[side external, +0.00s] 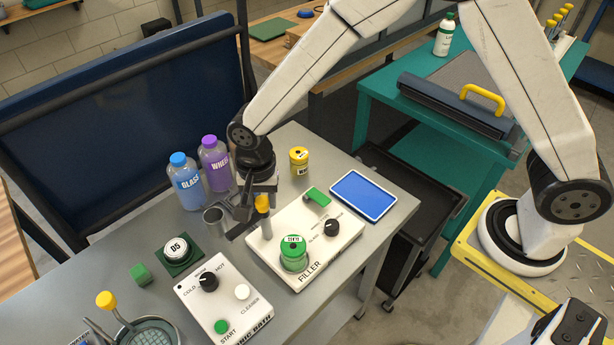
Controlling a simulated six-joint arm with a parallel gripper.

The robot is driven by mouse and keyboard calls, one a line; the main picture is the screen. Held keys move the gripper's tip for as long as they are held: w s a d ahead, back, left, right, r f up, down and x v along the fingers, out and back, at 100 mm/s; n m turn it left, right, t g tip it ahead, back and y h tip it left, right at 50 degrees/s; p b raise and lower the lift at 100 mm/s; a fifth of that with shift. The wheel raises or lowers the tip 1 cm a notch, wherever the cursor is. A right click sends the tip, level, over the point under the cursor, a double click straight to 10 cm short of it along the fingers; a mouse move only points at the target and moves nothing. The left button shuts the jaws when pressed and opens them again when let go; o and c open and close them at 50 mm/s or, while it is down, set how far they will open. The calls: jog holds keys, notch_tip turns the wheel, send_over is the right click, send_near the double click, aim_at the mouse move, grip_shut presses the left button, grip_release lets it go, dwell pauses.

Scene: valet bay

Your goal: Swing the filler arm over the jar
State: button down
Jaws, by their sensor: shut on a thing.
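The white filler unit (328,239) stands on the grey bench, with a green-lidded jar (293,256) upright on it. A grey post (266,229) rises at the unit's left end. A yellow-orange knob (262,202) shows above it, between my fingers. My gripper (258,204) points down and is shut on this knob, which appears to be the filler arm's handle. A dark bar (240,230) reaches down-left beside the post, apart from the jar; my fingers partly hide where it joins. The jar is to the right of and nearer than my gripper.
A yellow jar (299,161) stands behind. A blue tray (363,195) lies right of the filler unit. A white control box (222,302) is front left.

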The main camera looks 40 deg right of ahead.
jog(key=shift+n, duration=0.4)
jog(key=n, duration=0.4)
jog(key=shift+r, duration=0.1)
jog(key=n, duration=0.4)
jog(key=shift+n, duration=0.4)
jog(key=n, duration=0.4)
jog(key=shift+n, duration=2.2)
jog(key=shift+c, duration=1.6)
grip_release()
